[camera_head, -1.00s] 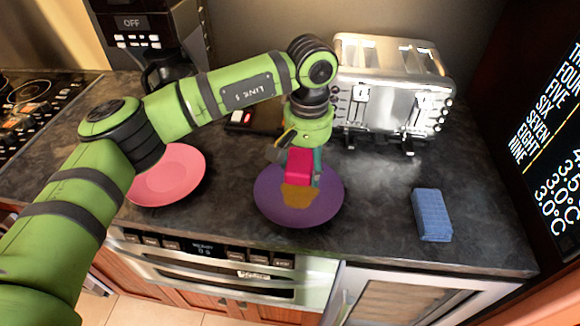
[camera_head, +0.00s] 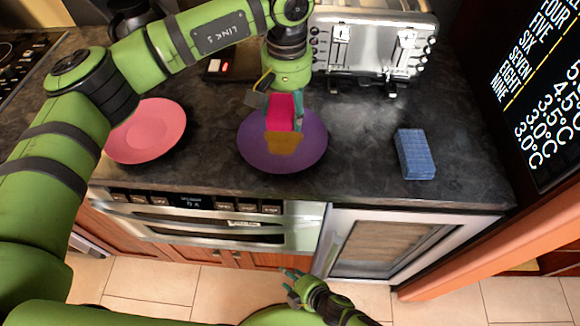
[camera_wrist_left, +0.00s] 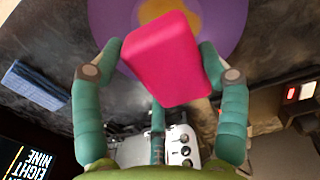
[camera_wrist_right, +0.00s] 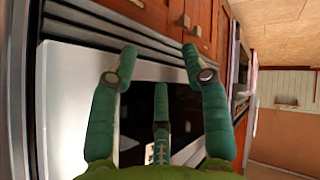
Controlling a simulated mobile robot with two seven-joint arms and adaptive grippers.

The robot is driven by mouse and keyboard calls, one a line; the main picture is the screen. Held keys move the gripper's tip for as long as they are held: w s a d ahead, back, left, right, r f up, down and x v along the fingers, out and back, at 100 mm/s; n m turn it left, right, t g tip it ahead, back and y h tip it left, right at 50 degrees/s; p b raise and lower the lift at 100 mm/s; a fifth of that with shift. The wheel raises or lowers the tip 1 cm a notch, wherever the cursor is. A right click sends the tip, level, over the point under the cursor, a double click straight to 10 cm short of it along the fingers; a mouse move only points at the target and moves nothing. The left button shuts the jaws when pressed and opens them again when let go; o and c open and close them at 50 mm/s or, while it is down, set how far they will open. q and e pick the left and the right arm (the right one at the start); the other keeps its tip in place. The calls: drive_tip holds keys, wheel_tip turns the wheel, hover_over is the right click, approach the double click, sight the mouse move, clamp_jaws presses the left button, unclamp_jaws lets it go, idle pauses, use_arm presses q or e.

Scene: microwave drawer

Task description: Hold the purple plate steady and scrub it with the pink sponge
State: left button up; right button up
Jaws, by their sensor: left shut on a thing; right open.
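The purple plate (camera_head: 255,150) lies on the dark counter near its front edge, with a mustard-yellow patch (camera_head: 285,143) on it. My left gripper (camera_head: 284,104) is over the plate and shut on the pink sponge (camera_head: 281,112). The left wrist view shows the sponge (camera_wrist_left: 165,60) between the fingers, with the plate (camera_wrist_left: 222,22) and patch beyond it. I cannot tell whether the sponge touches the plate. My right gripper (camera_head: 290,280) is low in front of the cabinets, below counter height. The right wrist view shows its fingers (camera_wrist_right: 158,70) apart and empty.
A pink plate (camera_head: 146,132) lies left of the purple one. A blue sponge (camera_head: 415,154) lies to the right. A silver toaster (camera_head: 370,45) stands behind. An oven (camera_head: 200,215) and a glass-door appliance (camera_head: 390,243) are below the counter. The counter between purple plate and blue sponge is clear.

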drive_tip(key=s+a+r+n+g+y, duration=0.2)
drive_tip(key=s+a+r+n+y, duration=0.15)
drive_tip(key=a+r+n, duration=0.4)
drive_tip(key=s+a+r+n+g+y, duration=0.2)
drive_tip(key=a+r+n+y, duration=0.2)
drive_tip(key=a+r, duration=0.6)
drive_tip(key=s+a+r+n+g, duration=0.3)
drive_tip(key=s+r+n+g, duration=0.7)
drive_tip(key=s+r+n, duration=0.4)
drive_tip(key=n+t+h, duration=1.3)
drive_tip(key=n+t, duration=0.1)
approach(285, 171)
drive_tip(key=x, duration=0.8)
drive_tip(key=shift+w+a+f, duration=0.1)
drive_tip(key=shift+w+f, duration=0.1)
drive_tip(key=shift+f, duration=0.15)
drive_tip(key=shift+c, duration=0.4)
